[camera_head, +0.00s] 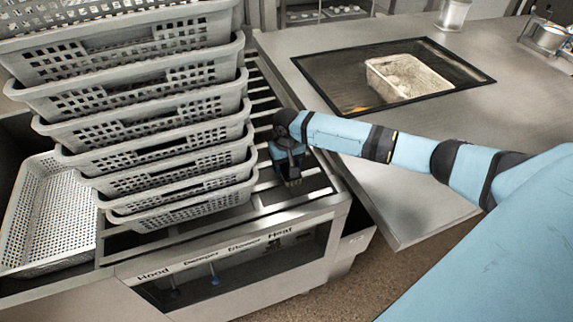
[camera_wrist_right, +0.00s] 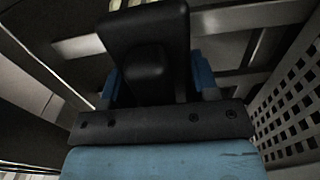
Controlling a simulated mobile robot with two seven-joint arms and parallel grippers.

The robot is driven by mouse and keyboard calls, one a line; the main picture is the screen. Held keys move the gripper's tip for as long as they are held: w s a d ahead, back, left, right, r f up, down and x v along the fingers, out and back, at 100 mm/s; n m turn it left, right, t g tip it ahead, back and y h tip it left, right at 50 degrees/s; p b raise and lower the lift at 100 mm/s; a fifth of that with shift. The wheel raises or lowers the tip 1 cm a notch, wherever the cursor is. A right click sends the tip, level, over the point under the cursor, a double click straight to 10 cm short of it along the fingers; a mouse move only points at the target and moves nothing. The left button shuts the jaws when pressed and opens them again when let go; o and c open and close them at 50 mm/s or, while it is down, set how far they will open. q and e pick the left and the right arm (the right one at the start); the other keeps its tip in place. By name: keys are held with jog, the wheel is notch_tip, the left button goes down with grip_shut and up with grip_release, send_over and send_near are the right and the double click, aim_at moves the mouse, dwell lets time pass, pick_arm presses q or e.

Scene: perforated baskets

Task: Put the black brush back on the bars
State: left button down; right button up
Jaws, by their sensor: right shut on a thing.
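My right gripper (camera_head: 287,160) reaches in from the right, low over the slatted metal bars (camera_head: 318,182) beside the basket stack. It is shut on the black brush (camera_head: 292,181), which is mostly hidden by the gripper. A small pale, bristle-like end shows just below the fingers. In the right wrist view, a dark block, which looks like the brush (camera_wrist_right: 145,38), lies between the blue fingers with bars beyond it. I cannot tell whether the brush touches the bars. My left gripper is not in view.
A tall stack of grey perforated baskets (camera_head: 180,190) stands close left of my right gripper. Another basket (camera_head: 45,215) lies at the far left. A counter (camera_head: 400,215) with a sunken basin holding a pale tray (camera_head: 405,75) is at the right. Bars in front of the gripper are clear.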

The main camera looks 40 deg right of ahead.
jog(key=shift+f, duration=0.1)
jog(key=o, duration=0.9)
jog(key=shift+r, duration=0.35)
notch_tip(320, 180, up, 12)
jog(key=shift+f, duration=0.2)
